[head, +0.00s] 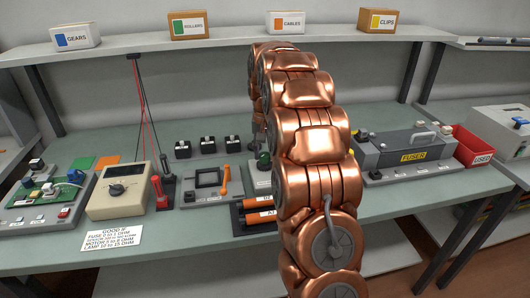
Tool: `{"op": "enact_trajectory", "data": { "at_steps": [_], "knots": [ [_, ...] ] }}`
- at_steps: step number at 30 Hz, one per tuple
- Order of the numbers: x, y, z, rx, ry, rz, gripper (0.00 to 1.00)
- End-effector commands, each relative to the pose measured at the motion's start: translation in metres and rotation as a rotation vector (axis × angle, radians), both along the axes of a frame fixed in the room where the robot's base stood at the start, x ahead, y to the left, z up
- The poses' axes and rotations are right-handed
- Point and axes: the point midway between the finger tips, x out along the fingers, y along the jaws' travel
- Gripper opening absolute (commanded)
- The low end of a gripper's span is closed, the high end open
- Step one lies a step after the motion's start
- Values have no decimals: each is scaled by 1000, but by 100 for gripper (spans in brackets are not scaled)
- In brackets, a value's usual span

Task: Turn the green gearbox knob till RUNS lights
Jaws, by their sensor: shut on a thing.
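The green gearbox knob (264,161) shows as a small dark green piece on a light grey unit (257,182) in the middle of the bench. My copper arm rises in front and hides the right part of this unit. The arm bends down at its far end, and my gripper (261,148) is a small dark shape right at the knob, mostly hidden by the arm. It is shut on the green knob. No RUNS label or light can be made out; that part of the unit is hidden or too small to read.
Left of the unit are a frame with an orange handle (225,180), black blocks (208,145) and a meter (119,190) with leads. Orange-banded cartridges (259,217) lie in front. A grey FUSER unit (400,150) and a red USED bin (473,148) stand right. A shelf with boxes hangs above.

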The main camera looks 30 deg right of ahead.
Motion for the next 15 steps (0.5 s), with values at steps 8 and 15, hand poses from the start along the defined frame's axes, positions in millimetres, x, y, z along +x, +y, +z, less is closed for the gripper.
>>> {"op": "enact_trajectory", "data": {
  "at_steps": [8,15],
  "knots": [
    [0,-1,1,-1,-2,0,41],
    [0,0,0,-1,-1,1,62]
  ]
}}
